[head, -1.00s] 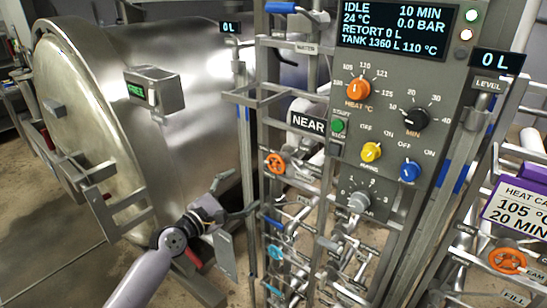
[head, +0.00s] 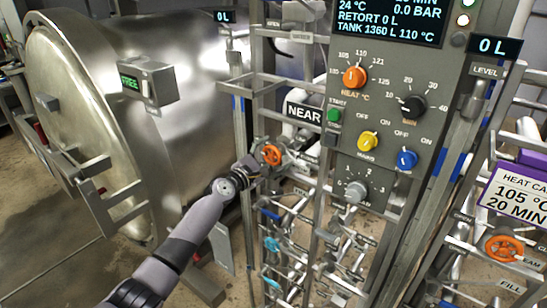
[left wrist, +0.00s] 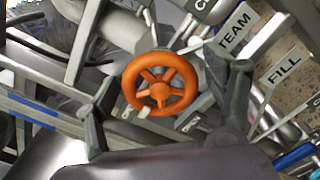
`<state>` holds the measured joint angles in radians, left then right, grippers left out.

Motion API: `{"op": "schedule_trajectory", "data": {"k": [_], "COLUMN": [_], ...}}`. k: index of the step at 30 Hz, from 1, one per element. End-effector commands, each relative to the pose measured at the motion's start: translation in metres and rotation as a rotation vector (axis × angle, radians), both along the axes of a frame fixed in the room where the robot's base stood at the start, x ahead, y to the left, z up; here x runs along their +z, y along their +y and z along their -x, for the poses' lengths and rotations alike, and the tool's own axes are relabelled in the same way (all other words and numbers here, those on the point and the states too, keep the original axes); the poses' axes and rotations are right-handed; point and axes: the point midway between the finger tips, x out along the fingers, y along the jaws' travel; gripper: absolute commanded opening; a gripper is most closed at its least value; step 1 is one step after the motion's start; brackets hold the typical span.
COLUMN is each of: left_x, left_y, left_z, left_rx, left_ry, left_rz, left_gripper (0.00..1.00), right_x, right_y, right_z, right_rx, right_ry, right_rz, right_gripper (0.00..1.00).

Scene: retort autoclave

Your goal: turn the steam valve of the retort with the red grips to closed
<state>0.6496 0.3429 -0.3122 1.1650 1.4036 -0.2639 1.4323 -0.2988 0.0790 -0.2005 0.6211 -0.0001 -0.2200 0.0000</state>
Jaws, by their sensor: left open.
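My left gripper (head: 254,163) is open at this wheel. In the left wrist view its fingers stand on either side of the wheel, not closed on it. Whether they touch the rim I cannot tell. The large steel retort (head: 185,75) stands at the left, with a small red grip (head: 43,138) on its door side. My right gripper is not in view.
The control panel (head: 385,120) with knobs stands right of the wheel. Metal rails and pipes with blue-handled valves crowd below it. A second orange handwheel (head: 504,249) is at the far right. A FILL label (left wrist: 285,67) hangs near the first wheel.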

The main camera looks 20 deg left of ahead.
Motion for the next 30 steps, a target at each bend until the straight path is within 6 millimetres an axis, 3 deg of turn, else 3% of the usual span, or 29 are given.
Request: {"op": "schedule_trajectory", "data": {"k": [9, 30], "left_x": [0.0001, -0.0004], "left_y": [-0.001, -0.0008], "left_z": [-0.0015, -0.0012], "left_rx": [-0.001, -0.001], "left_ry": [0.001, 0.001], "left_rz": [0.0, 0.0], "left_gripper": [0.75, 0.28], "right_x": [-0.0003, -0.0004], "right_y": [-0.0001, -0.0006], "right_z": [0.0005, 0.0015], "right_rx": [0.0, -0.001], "right_ry": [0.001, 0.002], "right_rz": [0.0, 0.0], "right_gripper": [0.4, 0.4]}}
